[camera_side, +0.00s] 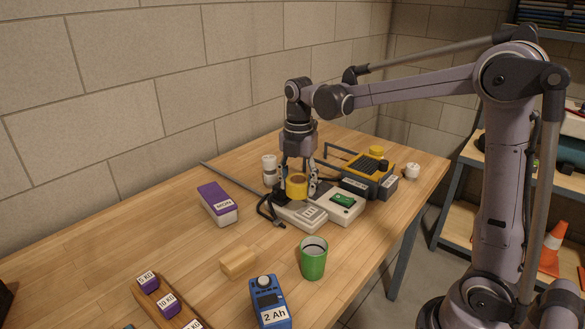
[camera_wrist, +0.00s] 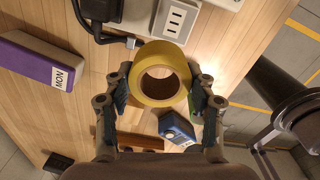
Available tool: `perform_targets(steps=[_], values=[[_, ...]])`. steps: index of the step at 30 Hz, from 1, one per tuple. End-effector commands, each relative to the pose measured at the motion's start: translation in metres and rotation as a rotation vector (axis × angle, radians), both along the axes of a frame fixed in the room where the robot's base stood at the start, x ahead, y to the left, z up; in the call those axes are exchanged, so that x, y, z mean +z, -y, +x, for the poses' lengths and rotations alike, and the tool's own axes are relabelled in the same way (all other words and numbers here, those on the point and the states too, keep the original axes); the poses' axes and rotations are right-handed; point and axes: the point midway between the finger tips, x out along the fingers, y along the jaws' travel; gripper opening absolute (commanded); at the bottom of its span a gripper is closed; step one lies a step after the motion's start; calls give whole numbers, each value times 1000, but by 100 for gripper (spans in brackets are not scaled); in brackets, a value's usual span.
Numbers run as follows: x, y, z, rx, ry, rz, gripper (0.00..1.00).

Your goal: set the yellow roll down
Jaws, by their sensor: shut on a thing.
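The yellow roll (camera_side: 297,185) is a ring of tape with an open centre. My gripper (camera_side: 298,187) is shut on it, with one finger on each side. In the wrist view the roll (camera_wrist: 143,62) sits between the two fingertips of my gripper (camera_wrist: 158,92), its hole facing the camera. In the side view the roll appears just above or at the near end of the white power strip and a black plug. I cannot tell whether its underside touches anything.
Around the roll are a white power strip (camera_side: 303,217), a white box with a green board (camera_side: 342,203), a purple box (camera_side: 217,204) and a white bottle (camera_side: 269,170). Bare wood (camera_side: 150,225) lies at left.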

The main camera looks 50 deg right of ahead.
Motion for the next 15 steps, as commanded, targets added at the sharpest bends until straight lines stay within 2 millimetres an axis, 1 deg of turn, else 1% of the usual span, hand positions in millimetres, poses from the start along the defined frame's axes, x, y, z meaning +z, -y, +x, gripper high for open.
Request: perform_targets(steps=[1, 3, 6, 8, 11, 15], values=[[-1, 9, -12, -3, 0, 0, 24], [-2, 17, -24, -1, 0, 0, 24], [-4, 23, -35, 1, 0, 0, 24], [-5, 24, -37, 3, 1, 0, 24], [-11, 17, -34, 6, 0, 0, 24], [-27, -6, -21, 10, 0, 0, 24]])
